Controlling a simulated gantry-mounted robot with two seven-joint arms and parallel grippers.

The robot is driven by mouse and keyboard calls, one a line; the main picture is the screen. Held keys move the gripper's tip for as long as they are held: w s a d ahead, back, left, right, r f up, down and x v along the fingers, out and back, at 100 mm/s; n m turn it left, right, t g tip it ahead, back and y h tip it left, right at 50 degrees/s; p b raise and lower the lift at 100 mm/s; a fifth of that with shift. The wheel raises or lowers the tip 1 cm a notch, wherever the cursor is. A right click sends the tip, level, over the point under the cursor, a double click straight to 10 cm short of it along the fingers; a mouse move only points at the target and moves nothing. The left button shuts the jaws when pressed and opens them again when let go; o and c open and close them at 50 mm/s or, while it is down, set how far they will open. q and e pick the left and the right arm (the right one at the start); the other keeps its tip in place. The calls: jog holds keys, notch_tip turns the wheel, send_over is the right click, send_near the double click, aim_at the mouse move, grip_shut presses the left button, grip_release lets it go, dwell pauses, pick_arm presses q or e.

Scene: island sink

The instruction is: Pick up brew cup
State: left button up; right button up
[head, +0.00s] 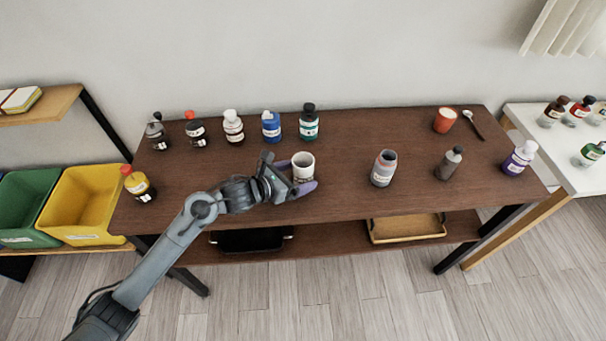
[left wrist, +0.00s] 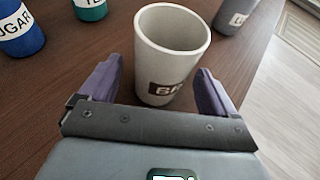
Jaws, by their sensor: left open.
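The brew cup (head: 304,166) is a white cup with a dark label, standing upright on the dark wooden table. In the left wrist view the cup (left wrist: 168,50) shows an open, empty-looking mouth and a label with the letters "BR", partly cut off by its curve. My left gripper (head: 293,176) is open at the cup. In the left wrist view the purple fingers of my left gripper (left wrist: 158,88) stand on either side of the cup's near lower part, with visible gaps. My right gripper is not in view.
A grey container (head: 383,170) stands right of the cup, and a grey bottle (head: 449,164) farther right. Several bottles line the back left, including a blue one (head: 271,128) and a teal one (head: 308,124). An orange cup (head: 444,120) and a spoon (head: 473,124) are at back right.

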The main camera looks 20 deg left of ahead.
aim_at(295, 169)
pick_arm(q)
jog(key=shift+x, duration=1.25)
jog(key=c, duration=1.1)
jog(key=shift+r, duration=0.3)
jog(key=shift+r+p, duration=0.3)
jog(key=shift+r, duration=1.05)
jog(key=shift+w+d+r+p, duration=0.3)
jog(key=shift+d+r, duration=0.9)
jog(key=shift+d, duration=0.55)
jog(key=shift+w+d+r+p, duration=0.3)
jog(key=shift+d+r, duration=0.9)
jog(key=shift+d, duration=0.5)
jog(key=shift+w+d+r+p, duration=0.3)
jog(key=shift+d+r, duration=0.85)
jog(key=shift+d, duration=0.6)
